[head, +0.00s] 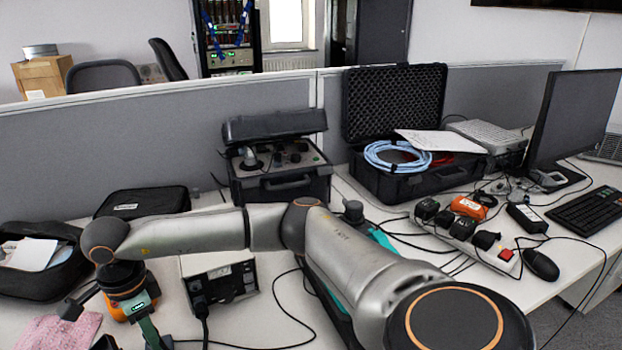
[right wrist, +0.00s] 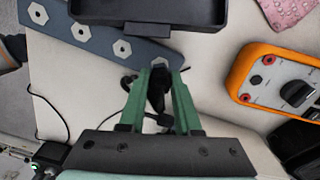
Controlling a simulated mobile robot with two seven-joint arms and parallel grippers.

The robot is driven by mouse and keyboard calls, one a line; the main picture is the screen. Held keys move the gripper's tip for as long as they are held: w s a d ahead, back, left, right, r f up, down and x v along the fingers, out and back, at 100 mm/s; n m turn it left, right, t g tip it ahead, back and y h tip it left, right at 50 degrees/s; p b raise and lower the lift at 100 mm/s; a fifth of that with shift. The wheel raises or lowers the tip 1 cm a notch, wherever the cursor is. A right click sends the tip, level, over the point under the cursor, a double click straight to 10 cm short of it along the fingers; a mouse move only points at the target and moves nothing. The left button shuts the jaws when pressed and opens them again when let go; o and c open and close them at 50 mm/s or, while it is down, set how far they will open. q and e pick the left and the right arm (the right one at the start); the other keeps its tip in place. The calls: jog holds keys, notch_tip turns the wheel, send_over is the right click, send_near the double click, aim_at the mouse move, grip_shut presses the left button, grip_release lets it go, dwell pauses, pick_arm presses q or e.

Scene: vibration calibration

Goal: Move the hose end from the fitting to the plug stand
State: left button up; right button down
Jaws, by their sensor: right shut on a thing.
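My right gripper (head: 148,328) reaches down at the lower left of the head view. In the right wrist view its green fingers (right wrist: 160,70) are shut on a small black piece (right wrist: 157,92), which looks like the hose end. Its tip is close to the last pale hexagon on a blue-grey plate (right wrist: 75,32) with several hexagonal fittings. I cannot tell whether the tip is seated there or just above it. A thin black lead (right wrist: 125,82) lies beside the fingers. I cannot make out which thing is the plug stand. My left gripper is not in view.
A black tray (right wrist: 205,22) lies beyond the plate. An orange meter (right wrist: 250,65) and a pink cloth (right wrist: 286,12) lie to the right. In the head view, a white-topped box (head: 235,280), black cases (head: 280,186), chargers (head: 448,224) and cables crowd the desk.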

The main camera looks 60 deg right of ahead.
jog(key=shift+f, duration=0.4)
jog(key=shift+a+f+b, duration=0.1)
jog(key=shift+f+b, duration=0.1)
jog(key=shift+b, duration=0.15)
dwell(0.3)
jog(key=shift+f+b, duration=0.35)
dwell(1.3)
jog(key=c, duration=0.5)
grip_release()
